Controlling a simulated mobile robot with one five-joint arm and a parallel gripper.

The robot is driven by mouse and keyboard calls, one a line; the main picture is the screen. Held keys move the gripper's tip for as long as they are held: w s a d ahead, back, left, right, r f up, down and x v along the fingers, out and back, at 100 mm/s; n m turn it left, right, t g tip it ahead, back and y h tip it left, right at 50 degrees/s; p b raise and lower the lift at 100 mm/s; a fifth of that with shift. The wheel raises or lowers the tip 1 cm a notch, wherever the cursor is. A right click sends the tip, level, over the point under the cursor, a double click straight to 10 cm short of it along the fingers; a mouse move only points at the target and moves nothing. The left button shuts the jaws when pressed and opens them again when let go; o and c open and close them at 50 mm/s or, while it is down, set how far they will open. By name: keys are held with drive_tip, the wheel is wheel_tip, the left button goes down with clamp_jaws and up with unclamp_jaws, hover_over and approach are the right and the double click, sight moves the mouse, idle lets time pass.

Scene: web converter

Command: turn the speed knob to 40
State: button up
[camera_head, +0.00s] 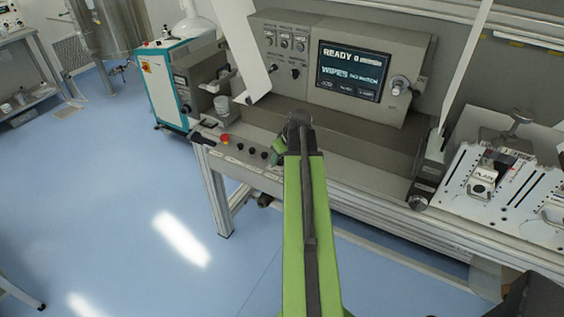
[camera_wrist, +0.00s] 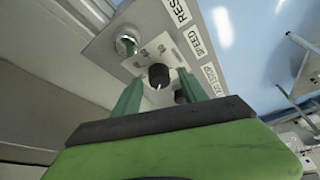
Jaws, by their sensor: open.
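The speed knob (camera_wrist: 159,72) is a small black round knob on a light panel in the wrist view, beside the label SPEED (camera_wrist: 202,50). Its white pointer mark faces the lower part of the picture. Scale marks surround it, too small to read surely. My gripper (camera_wrist: 160,78) is open, with one green finger on each side of the knob. I cannot tell whether either finger touches it. In the head view my gripper (camera_head: 281,146) is at the machine's front control strip, partly hidden by my arm.
A metal button (camera_wrist: 126,45) sits left of the knob, and a dark control (camera_wrist: 181,96) is close by the right finger. The red button (camera_head: 225,138) is at the strip's left end. The display (camera_head: 352,72) reads READY and 0. Blue floor (camera_head: 120,210) is clear at left.

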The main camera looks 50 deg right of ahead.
clamp_jaws()
drive_tip(key=shift+w+d+r, duration=0.1)
drive_tip(key=shift+d, duration=0.05)
